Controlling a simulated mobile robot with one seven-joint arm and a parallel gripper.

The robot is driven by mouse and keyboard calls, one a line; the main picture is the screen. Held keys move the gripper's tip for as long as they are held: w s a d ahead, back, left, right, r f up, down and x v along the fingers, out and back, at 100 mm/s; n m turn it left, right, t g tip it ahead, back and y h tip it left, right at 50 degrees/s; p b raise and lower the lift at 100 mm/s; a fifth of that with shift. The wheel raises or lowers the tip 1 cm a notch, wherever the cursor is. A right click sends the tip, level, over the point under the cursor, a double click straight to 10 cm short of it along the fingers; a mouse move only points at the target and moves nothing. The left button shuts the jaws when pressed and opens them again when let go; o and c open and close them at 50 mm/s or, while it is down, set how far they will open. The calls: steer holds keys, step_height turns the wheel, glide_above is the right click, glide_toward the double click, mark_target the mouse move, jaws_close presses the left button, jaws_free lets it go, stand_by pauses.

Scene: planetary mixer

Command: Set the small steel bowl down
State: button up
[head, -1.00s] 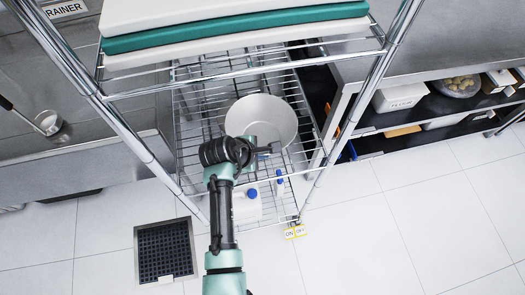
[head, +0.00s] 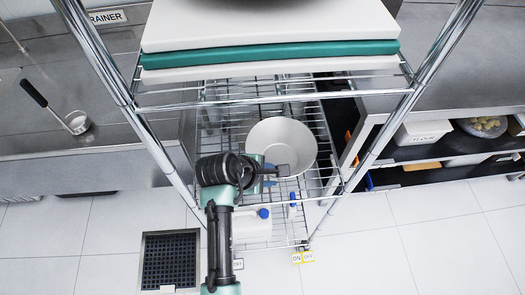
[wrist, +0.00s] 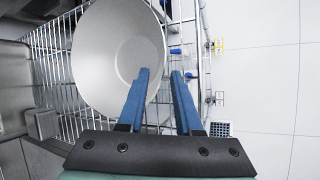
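The small steel bowl (head: 266,139) is a wide, plain grey bowl with its hollow side showing, at the wire rack in the middle of the head view. It fills the upper left of the wrist view (wrist: 105,55). My gripper (head: 281,171) is at the bowl's near rim. In the wrist view, its two blue fingers (wrist: 160,72) stand apart with a clear gap. The left finger overlaps the bowl's inside, and the right finger lies outside the rim. I cannot tell whether the bowl's underside rests fully on the wires.
White and green boards (head: 275,47) lie on the shelf above the bowl. A white jug (head: 250,226) with a blue cap stands below. Chrome posts (head: 408,100) flank the opening. Counters stand at both sides, and a floor drain (head: 169,261) is at lower left.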

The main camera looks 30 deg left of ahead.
steer(key=v, duration=0.5)
steer(key=shift+s+r, duration=0.1)
steer(key=shift+r, duration=0.05)
stand_by(0.3)
